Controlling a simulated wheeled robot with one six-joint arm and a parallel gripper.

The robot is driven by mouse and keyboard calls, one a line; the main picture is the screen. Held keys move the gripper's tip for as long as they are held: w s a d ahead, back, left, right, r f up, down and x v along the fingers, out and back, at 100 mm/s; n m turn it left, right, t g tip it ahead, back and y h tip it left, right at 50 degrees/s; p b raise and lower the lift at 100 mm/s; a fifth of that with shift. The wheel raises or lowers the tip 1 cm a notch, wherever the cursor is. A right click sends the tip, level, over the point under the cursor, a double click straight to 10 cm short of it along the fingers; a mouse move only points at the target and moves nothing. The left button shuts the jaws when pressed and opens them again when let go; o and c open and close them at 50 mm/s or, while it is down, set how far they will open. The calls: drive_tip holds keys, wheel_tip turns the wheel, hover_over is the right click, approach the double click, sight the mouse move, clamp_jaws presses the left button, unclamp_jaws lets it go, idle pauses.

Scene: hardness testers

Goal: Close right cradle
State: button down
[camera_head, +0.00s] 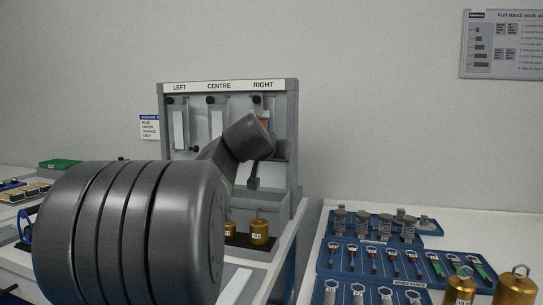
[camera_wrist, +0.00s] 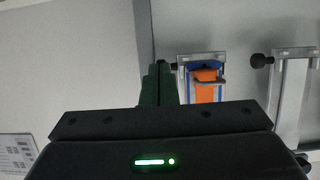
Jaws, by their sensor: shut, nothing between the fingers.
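The right cradle is under the RIGHT label on the grey panel (camera_head: 291,100); my arm hides most of it in the head view, with a bit of orange (camera_head: 265,117) showing. In the wrist view the right cradle (camera_wrist: 184,72) is a pale metal frame around an orange and blue piece (camera_wrist: 205,93). My gripper (camera_wrist: 158,72) is shut and empty, its dark green fingers just left of that frame. I cannot tell whether they touch it, or whether the cradle is fully open. In the head view my gripper (camera_head: 253,184) hangs before the panel's right side.
The centre cradle (camera_wrist: 289,95), with a dark knob (camera_wrist: 261,61), is to the right in the wrist view. Brass weights (camera_head: 260,232) stand below the panel. A blue tool tray (camera_head: 350,262) and larger brass weights (camera_head: 515,290) are on the right table.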

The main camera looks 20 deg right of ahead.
drive_tip(key=shift+x, duration=2.05)
drive_tip(key=shift+w, duration=0.1)
drive_tip(key=shift+r, duration=0.1)
